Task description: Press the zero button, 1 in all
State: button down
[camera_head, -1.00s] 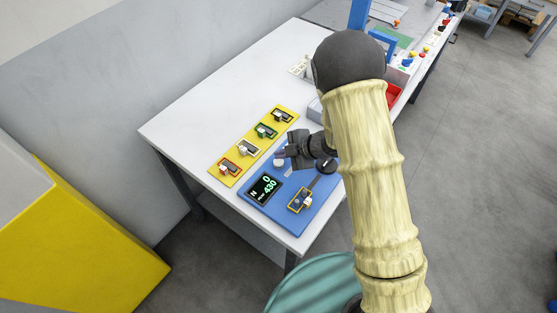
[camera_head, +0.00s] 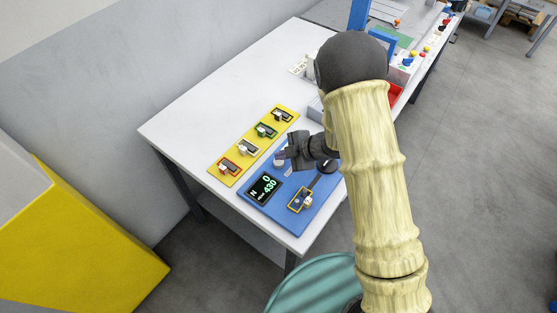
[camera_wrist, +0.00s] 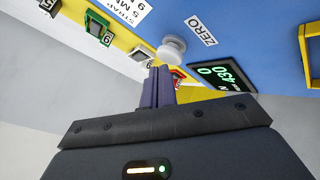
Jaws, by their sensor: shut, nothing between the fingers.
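The zero button is a round white knob (camera_wrist: 171,48) beside a white "ZERO" label (camera_wrist: 201,30) on the blue panel (camera_wrist: 250,25). It also shows in the head view (camera_head: 279,163), close to the fingertips. The display (camera_head: 264,188) reads 0 and 430 in green. My gripper (camera_head: 284,156) is shut and empty, over the panel's far-left edge. In the wrist view its closed fingertips (camera_wrist: 160,70) appear just below the button in the picture. I cannot tell for sure whether they touch it, but a small gap seems to show.
A yellow strip (camera_head: 238,160) with several coloured-frame switches lies left of the panel. A yellow-framed switch (camera_head: 300,201) and a dark round part sit on the panel. The white table (camera_head: 215,100) is clear behind the strip. A red tray (camera_head: 394,94) stands beyond my arm.

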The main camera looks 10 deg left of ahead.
aim_at(282, 162)
jog(key=shift+f+b, duration=0.4)
jog(key=shift+f, duration=0.1)
dwell(0.7)
jog(key=shift+r, duration=0.1)
jog(key=shift+r+p, duration=0.8)
notch_tip(282, 162, up, 5)
jog(key=p, duration=0.4)
jog(key=shift+r, duration=0.1)
dwell(0.9)
